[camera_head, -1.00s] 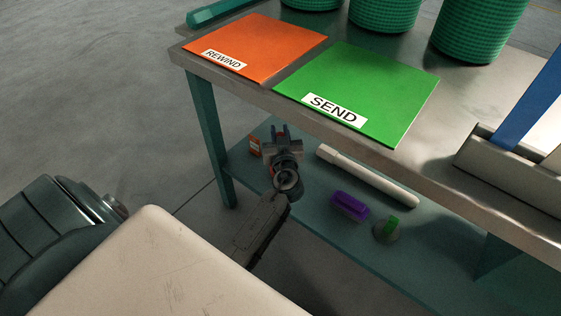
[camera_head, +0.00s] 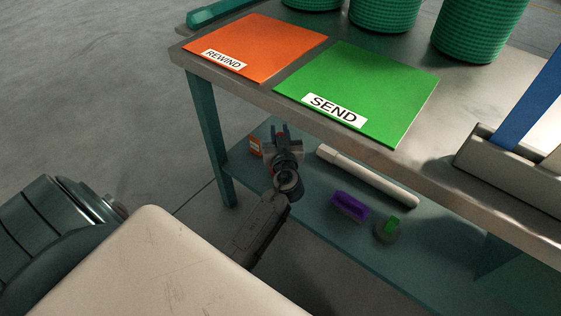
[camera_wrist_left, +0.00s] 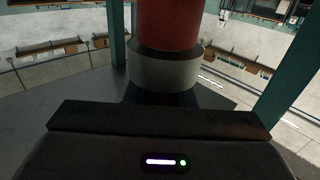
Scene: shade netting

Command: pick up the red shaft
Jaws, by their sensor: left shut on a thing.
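The red shaft (camera_wrist_left: 168,24) stands upright in the left wrist view, with a pale grey collar (camera_wrist_left: 163,70) at its lower end there. My left gripper (camera_head: 281,140) is over the lower shelf, under the front edge of the table, and is shut on the red shaft. In the head view the gripper and wrist hide nearly all of the shaft. The left wrist view shows the dark gripper body below the shaft, but the fingertips do not show clearly. My right gripper is not in view.
Above is the tabletop (camera_head: 425,160) with an orange REWIND mat (camera_head: 262,45) and a green SEND mat (camera_head: 365,90). A table leg (camera_head: 211,140) stands left of the gripper.

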